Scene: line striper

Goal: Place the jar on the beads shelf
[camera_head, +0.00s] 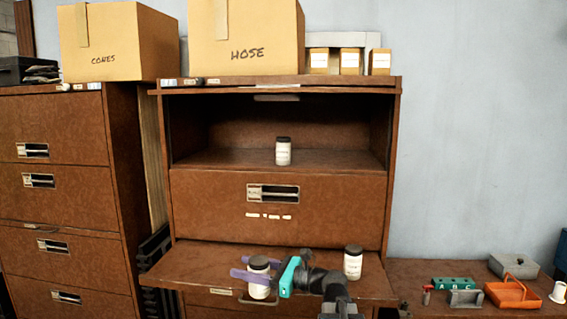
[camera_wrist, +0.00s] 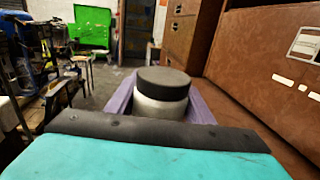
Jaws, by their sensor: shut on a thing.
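My gripper (camera_head: 246,268) has purple fingers and a teal body. It is shut on a white jar with a black lid (camera_head: 258,290), at the front of the cabinet's lower ledge (camera_head: 200,262). In the wrist view this jar (camera_wrist: 161,106) stands upright between the two fingers. I cannot tell whether its base touches the ledge. A second similar jar (camera_head: 353,265) stands on the ledge to the right. A third jar (camera_head: 283,156) stands in the open upper compartment (camera_head: 220,158). No label clearly reads as beads, so I cannot tell which shelf is meant.
A closed drawer front (camera_head: 215,205) with a handle lies between the compartment and ledge. Boxes marked HOSE (camera_head: 275,30) and CONES (camera_head: 130,45) sit on top. A low surface at right holds an orange caddy (camera_head: 512,292) and a green block (camera_head: 452,284). The compartment has free room beside its jar.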

